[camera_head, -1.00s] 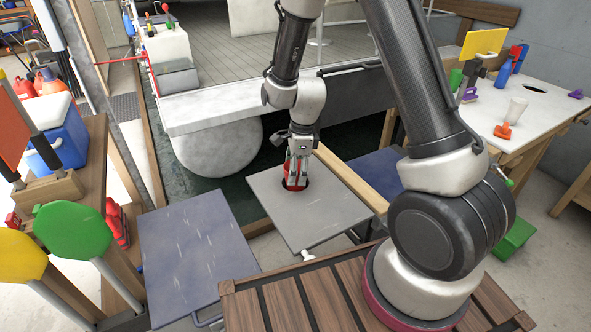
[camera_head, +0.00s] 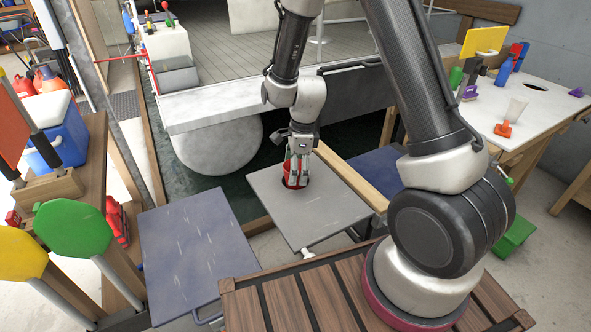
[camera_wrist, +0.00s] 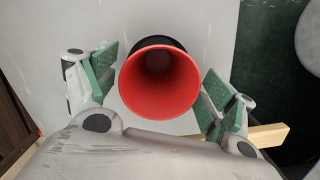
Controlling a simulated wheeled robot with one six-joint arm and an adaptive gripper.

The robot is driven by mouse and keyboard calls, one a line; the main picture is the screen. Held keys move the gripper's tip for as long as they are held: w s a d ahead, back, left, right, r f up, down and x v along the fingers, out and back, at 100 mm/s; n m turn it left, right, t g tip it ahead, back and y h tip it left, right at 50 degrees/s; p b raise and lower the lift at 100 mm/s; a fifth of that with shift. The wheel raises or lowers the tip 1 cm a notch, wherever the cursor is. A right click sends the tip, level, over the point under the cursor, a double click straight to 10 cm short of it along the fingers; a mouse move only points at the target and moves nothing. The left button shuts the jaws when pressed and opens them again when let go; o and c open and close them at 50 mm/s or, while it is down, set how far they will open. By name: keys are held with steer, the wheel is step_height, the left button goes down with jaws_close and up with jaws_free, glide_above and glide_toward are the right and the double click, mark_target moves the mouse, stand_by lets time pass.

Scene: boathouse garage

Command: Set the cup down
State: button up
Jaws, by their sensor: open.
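A red cup (camera_wrist: 158,82) stands between the fingers of my gripper in the wrist view, its open mouth facing the camera.
A blue-grey board (camera_head: 185,255) lies left of the grey board. A wooden beam (camera_head: 350,178) runs along the grey board's right edge, with dark water behind.

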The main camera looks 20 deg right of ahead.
step_height(320, 180, up, 12)
steer(key=d, duration=0.1)
steer(key=shift+d+f, duration=0.15)
steer(key=shift+d, duration=0.05)
steer(key=shift+s, duration=0.1)
jaws_close()
stand_by(0.5)
stand_by(0.6)
stand_by(0.4)
